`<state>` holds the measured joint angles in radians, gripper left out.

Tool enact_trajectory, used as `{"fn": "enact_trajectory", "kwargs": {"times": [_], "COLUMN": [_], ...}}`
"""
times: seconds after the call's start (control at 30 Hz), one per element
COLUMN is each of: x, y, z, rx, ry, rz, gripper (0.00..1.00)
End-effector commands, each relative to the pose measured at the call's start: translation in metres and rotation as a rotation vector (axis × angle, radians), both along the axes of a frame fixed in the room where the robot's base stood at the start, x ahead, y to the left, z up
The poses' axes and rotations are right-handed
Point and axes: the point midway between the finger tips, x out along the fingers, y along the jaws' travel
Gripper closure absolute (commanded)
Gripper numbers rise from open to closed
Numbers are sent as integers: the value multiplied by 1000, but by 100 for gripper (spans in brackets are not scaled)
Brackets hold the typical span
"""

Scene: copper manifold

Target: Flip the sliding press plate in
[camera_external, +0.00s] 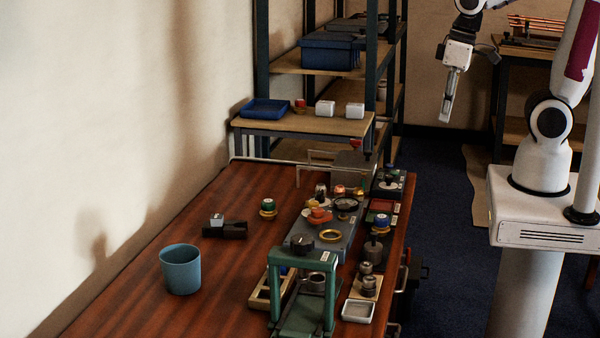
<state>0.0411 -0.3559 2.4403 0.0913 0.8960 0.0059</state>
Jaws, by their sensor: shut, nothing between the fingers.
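A green press frame (274,290) stands at the near end of the wooden table, with a dark round knob (302,243) on top. A flat greenish plate (300,322) lies low between its posts and extends toward the camera; its near end is close to the picture's bottom edge. I take this to be the sliding press plate, but cannot tell how far it is slid in. My gripper (446,116) hangs pointing down, shut and empty, in the air to the right of the table, well away from the press.
A blue cup (181,269) and a black tape dispenser (225,230) stand on the left. A grey board (335,245) with several small parts lies behind the press. A white tray (358,311) and metal weights (369,286) are on its right. Shelves (330,68) rise behind the table.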

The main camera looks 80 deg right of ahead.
Motion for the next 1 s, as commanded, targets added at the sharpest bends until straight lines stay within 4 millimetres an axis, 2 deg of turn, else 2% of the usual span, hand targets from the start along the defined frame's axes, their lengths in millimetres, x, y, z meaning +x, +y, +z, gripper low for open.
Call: {"fn": "enact_trajectory", "kwargs": {"times": [1.0], "x": [53], "y": [43], "z": [-75], "rx": [239], "ry": [291], "rz": [-317], "gripper": [100]}}
